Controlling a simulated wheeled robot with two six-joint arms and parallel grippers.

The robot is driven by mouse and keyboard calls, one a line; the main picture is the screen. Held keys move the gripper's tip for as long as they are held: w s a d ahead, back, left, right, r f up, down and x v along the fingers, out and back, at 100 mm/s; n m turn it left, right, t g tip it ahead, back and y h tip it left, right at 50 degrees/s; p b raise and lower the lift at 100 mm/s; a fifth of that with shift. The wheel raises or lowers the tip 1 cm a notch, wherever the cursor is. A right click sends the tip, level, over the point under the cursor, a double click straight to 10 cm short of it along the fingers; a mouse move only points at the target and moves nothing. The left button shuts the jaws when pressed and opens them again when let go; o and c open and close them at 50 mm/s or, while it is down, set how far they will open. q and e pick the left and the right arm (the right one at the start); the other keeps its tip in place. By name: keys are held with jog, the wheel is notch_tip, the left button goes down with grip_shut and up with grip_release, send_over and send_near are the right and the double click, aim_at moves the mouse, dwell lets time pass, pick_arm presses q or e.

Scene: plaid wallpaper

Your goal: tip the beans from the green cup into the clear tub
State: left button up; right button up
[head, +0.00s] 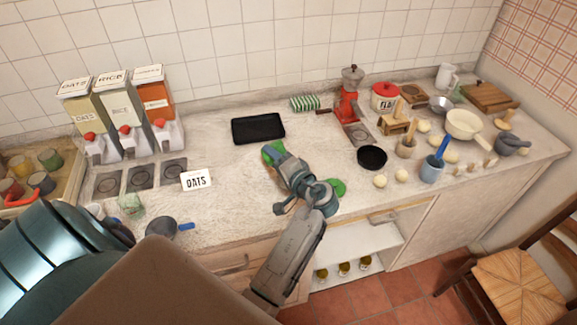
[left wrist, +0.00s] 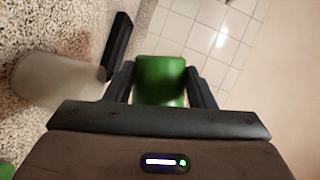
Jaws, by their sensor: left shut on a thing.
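My left gripper (head: 280,156) is shut on the green cup (head: 270,149) above the middle of the counter. In the left wrist view the green cup (left wrist: 160,80) sits between the two fingers. The tiled wall slants there, so the gripper is rolled over and the cup looks tilted. Its mouth and any beans are hidden. A pale translucent vessel, likely the clear tub (left wrist: 52,80), stands on the counter left of the cup in that view, apart from it. In the head view I cannot make the tub out; my gripper may cover it. My right gripper is not in view.
A black tray (head: 258,128) lies behind my gripper. A flat green thing (head: 338,186) lies right of it.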

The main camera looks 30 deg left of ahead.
pick_arm(q)
jog(key=shift+s+d, duration=0.1)
jog(key=shift+s, duration=0.05)
jog(key=shift+f, duration=0.1)
jog(key=shift+w+f+m+y, duration=0.15)
jog(key=shift+w+m+y, duration=0.15)
jog(key=shift+m, duration=0.1)
jog(key=shift+s, duration=0.2)
jog(key=shift+f, duration=0.1)
jog(key=shift+w+m, duration=0.25)
jog(key=shift+m, duration=0.05)
jog(key=shift+s, duration=0.2)
jog(key=shift+w+d+r+m+y, duration=0.1)
jog(key=shift+d+r+m+y, duration=0.1)
jog(key=shift+m+y, duration=0.1)
